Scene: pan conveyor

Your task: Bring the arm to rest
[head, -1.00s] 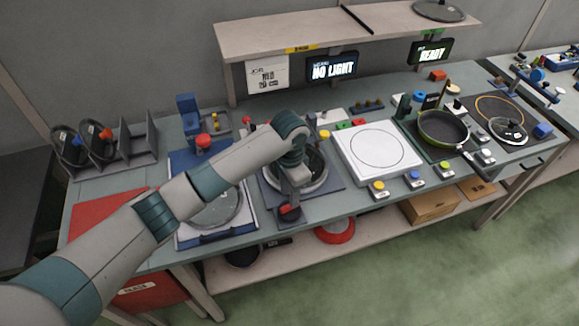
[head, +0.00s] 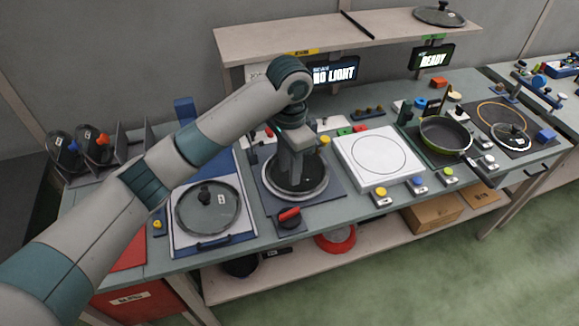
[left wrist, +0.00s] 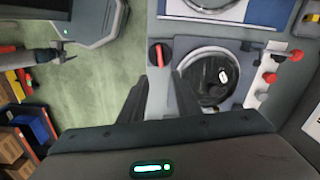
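My left arm reaches in from the left in the head view. Its gripper (head: 296,172) points down above the round dark plate (head: 318,186) on the grey station, behind the red-handled knob (head: 289,215). In the left wrist view the two dark fingers of the gripper (left wrist: 160,92) stand apart with nothing between them. The red knob (left wrist: 158,55) shows just beyond the fingers, and the round plate (left wrist: 213,80) lies to the right, partly hidden by a finger. My right gripper is not seen in the head view.
A lidded pan station (head: 206,207) lies left of the gripper, a white square plate (head: 378,157) right of it. A green-rimmed pan (head: 445,135) stands farther right. A shelf (head: 340,32) with signs hangs behind. Lids stand in a rack (head: 125,150) at the left.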

